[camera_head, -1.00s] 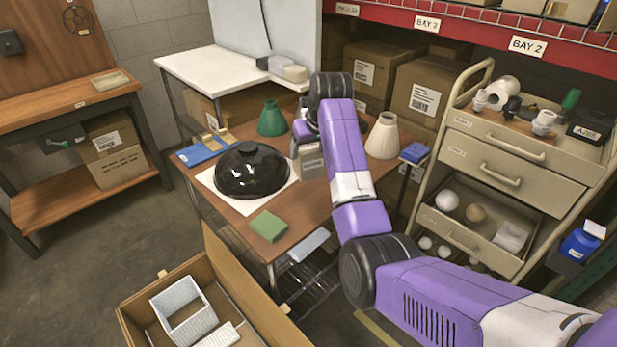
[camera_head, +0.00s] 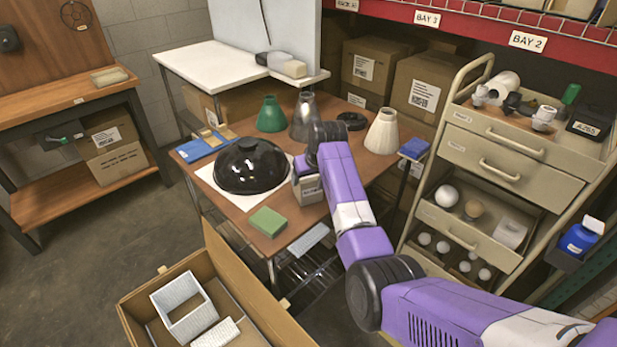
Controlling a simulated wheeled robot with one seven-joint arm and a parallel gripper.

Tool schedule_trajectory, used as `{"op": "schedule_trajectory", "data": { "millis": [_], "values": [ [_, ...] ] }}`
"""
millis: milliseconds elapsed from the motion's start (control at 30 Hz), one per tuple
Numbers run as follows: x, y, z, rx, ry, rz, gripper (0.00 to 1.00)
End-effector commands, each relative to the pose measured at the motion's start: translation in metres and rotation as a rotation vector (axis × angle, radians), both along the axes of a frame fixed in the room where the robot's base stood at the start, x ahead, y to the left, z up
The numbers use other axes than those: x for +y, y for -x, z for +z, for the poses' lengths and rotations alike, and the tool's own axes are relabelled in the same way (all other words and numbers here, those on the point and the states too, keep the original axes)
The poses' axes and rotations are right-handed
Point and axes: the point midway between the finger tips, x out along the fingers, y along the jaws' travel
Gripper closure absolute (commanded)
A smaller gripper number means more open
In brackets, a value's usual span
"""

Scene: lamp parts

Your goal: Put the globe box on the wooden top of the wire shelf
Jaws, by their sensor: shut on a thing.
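The globe box (camera_head: 311,191), a small box with a pale label, is at my gripper (camera_head: 304,168), right of the black dome shade and over the front right part of the wooden top (camera_head: 331,203) of the wire shelf. My gripper points down and is shut on the box. My wrist and forearm hide part of the box and the fingertips. I cannot tell whether the box touches the wooden top or hangs just above it.
On the top stand a black dome shade (camera_head: 250,167) on a white sheet, a green sponge-like block (camera_head: 268,222), a green shade (camera_head: 271,115), a grey shade (camera_head: 304,118), and a cream shade (camera_head: 382,132). A drawer cart (camera_head: 492,160) stands right; an open carton (camera_head: 255,282) is in front.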

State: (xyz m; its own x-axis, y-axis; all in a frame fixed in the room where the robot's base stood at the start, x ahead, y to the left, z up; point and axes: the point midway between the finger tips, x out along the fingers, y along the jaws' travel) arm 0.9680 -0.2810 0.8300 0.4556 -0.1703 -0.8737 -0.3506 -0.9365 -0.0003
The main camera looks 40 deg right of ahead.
Motion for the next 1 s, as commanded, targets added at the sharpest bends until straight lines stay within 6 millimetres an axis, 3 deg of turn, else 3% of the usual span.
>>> {"op": "schedule_trajectory", "data": {
  "millis": [167,200,300,733,1000],
  "values": [
    [0.0,0.0,-0.001,-0.002,0.001,0.0,1.0],
    [0.0,0.0,-0.002,0.0,0.0,0.0,0.3],
    [0.0,0.0,-0.002,0.0,0.0,0.0,0.1],
    [0.0,0.002,0.004,0.0,0.0,0.0,0.1],
    [0.007,0.02,0.043,-0.004,0.002,-0.001,0.1]
  ]
}}
